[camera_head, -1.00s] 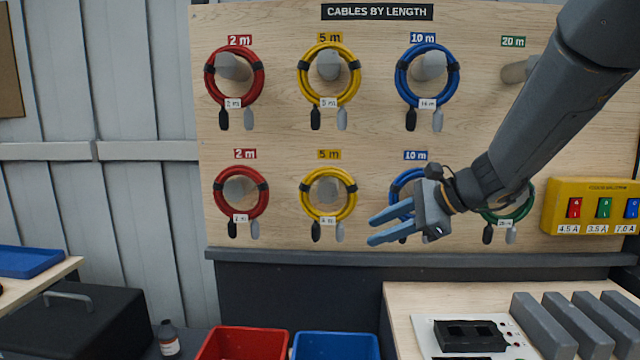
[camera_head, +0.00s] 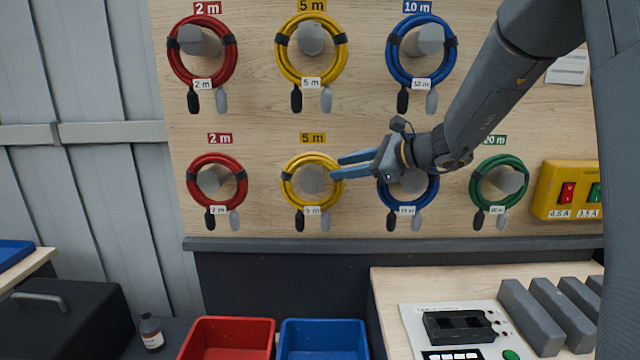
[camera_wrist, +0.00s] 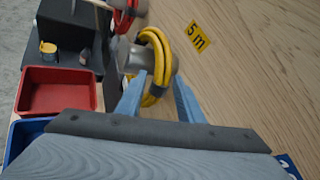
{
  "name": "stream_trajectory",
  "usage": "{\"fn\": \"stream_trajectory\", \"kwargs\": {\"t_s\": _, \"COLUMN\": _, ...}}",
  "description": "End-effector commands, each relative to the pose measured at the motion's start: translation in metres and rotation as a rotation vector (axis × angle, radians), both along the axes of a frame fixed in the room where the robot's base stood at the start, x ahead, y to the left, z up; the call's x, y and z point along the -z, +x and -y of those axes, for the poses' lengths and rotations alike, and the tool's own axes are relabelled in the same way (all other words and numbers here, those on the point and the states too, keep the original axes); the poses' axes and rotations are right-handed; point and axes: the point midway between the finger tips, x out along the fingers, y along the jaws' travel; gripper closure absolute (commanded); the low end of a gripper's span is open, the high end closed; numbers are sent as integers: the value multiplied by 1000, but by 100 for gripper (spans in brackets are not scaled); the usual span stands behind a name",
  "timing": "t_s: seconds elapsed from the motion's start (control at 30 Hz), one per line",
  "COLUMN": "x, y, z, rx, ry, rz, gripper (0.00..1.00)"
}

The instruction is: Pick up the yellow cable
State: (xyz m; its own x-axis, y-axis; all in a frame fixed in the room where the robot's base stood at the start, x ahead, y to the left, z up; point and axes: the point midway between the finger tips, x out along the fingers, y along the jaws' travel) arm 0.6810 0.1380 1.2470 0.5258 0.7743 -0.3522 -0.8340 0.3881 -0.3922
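Two coiled yellow cables hang on pegs in the 5 m column of the board: an upper yellow cable (camera_head: 341,61) and a lower yellow cable (camera_head: 290,196). My gripper (camera_head: 336,167) is at the right edge of the lower coil, its blue fingers parted and pointing left. In the wrist view, the lower yellow cable (camera_wrist: 163,50) hangs on its grey peg just ahead of my gripper (camera_wrist: 158,90), and part of the coil shows between the open fingertips. I cannot tell whether the fingers touch it.
Red cables (camera_head: 239,184) hang left, blue cables (camera_head: 392,64) and a green cable (camera_head: 477,184) right. My arm crosses in front of the lower blue coil. Below stand a red bin (camera_head: 268,325) and a blue bin (camera_head: 285,325), and a bench with a device (camera_head: 412,318).

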Motion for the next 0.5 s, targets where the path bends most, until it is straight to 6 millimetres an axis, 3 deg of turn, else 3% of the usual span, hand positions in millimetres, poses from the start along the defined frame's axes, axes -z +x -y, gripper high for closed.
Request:
{"fn": "stream_trajectory", "kwargs": {"t_s": 0.17, "x": 6, "y": 9, "z": -13, "rx": 0, "ry": 1, "rz": -1, "gripper": 66}}
{"fn": "stream_trajectory", "kwargs": {"t_s": 0.43, "x": 8, "y": 11, "z": -15, "rx": 2, "ry": -1, "rz": 1, "gripper": 66}}
{"fn": "stream_trajectory", "kwargs": {"t_s": 0.5, "x": 8, "y": 11, "z": -15, "rx": 2, "ry": -1, "rz": 1, "gripper": 78}}
